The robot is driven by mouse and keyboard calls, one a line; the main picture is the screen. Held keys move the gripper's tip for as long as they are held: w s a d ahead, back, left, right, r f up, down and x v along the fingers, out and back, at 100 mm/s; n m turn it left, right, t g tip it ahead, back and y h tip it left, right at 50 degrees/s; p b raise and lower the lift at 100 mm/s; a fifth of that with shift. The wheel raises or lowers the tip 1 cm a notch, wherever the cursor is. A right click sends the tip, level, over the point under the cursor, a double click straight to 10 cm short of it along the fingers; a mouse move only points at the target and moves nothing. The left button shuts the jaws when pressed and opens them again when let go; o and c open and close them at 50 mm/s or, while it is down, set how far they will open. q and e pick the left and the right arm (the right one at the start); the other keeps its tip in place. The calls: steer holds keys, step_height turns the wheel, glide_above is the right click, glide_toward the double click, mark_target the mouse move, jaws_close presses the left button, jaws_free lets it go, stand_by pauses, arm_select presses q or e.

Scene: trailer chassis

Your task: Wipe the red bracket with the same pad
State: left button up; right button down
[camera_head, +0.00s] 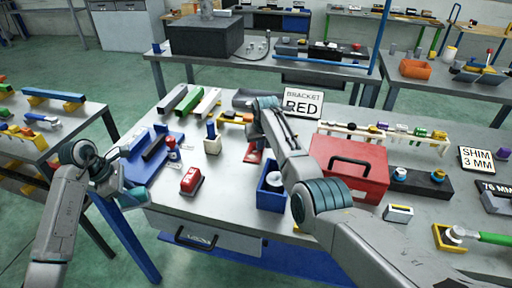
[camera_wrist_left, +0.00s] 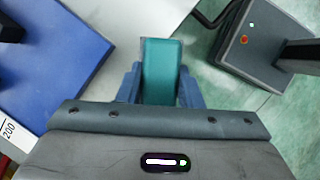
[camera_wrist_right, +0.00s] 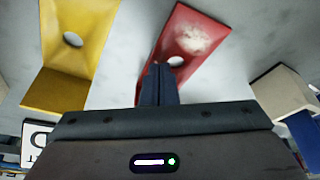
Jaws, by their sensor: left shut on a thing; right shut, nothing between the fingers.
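My left gripper (camera_head: 122,186) is shut on a teal pad (camera_wrist_left: 161,68), held past the table's front left edge beside a blue tray; the pad also shows in the head view (camera_head: 134,200). The red bracket (camera_wrist_right: 200,62) lies on the table with a whitish smudge (camera_wrist_right: 195,38) near one hole. In the head view the red bracket (camera_head: 253,154) is partly hidden by my right arm. My right gripper (camera_wrist_right: 158,72) is shut and empty, its fingertips overlapping the bracket near its other hole. Whether they touch it I cannot tell.
A yellow bracket (camera_wrist_right: 85,35) lies left of the red one in the right wrist view. A "BRACKET RED" sign (camera_head: 303,104) stands behind. The blue tray (camera_head: 152,160) is at the left.

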arm_select(q)
steer(key=shift+r, duration=0.1)
arm_select(e)
steer(key=shift+r, duration=0.1)
